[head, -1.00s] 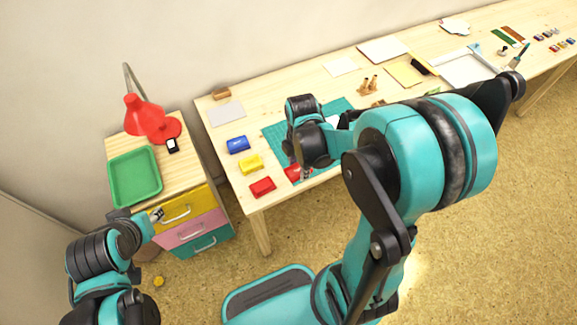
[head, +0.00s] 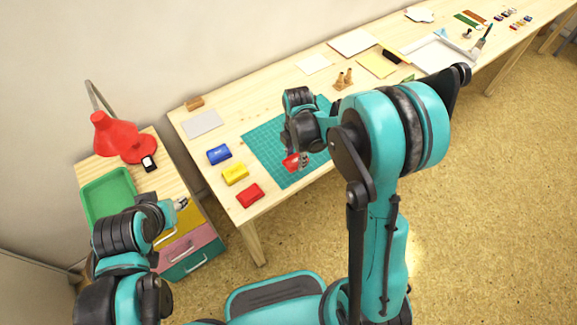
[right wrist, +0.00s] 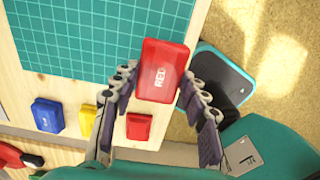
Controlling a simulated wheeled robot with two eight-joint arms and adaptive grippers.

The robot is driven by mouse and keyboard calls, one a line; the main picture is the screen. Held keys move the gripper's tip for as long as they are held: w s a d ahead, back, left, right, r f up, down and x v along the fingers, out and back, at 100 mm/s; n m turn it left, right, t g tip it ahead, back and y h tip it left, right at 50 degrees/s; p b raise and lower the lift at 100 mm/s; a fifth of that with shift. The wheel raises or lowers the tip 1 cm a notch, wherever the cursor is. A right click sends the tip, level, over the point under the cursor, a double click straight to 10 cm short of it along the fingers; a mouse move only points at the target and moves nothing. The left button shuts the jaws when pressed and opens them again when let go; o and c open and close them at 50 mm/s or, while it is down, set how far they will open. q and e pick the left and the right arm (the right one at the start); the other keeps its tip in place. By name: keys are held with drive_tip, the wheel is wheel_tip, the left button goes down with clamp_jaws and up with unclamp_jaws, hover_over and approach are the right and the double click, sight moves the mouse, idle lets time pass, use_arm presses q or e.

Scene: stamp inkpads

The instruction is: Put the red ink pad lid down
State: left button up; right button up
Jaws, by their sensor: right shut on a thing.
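The red ink pad lid (right wrist: 163,70), marked "RED", is between the fingers of my right gripper (right wrist: 160,84) in the right wrist view. My right gripper (head: 301,160) is shut on it over the near part of the green cutting mat (head: 268,150). I cannot tell how high the lid is. In the head view only a piece of the lid (head: 290,163) shows under the wrist. The red ink pad (head: 250,195) sits on the table near its front left corner. My left gripper (head: 181,203) hangs empty by the drawer cabinet; its opening is too small to judge.
A yellow pad (head: 235,174) and a blue pad (head: 219,155) lie in a line behind the red one. A grey plate (head: 202,123) lies farther back. The cabinet at left bears a green tray (head: 108,196) and a red lamp (head: 118,138). Much of the mat is bare.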

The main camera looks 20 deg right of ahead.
sight(287, 163)
drive_tip(key=shift+w+a+f+b, duration=0.35)
drive_tip(key=shift+w+a+f, duration=0.65)
drive_tip(key=shift+w+a, duration=0.15)
drive_tip(key=shift+f+b, duration=0.9)
drive_tip(key=shift+f, duration=1.05)
drive_tip(key=shift+s+f, duration=0.1)
drive_tip(key=o, duration=0.8)
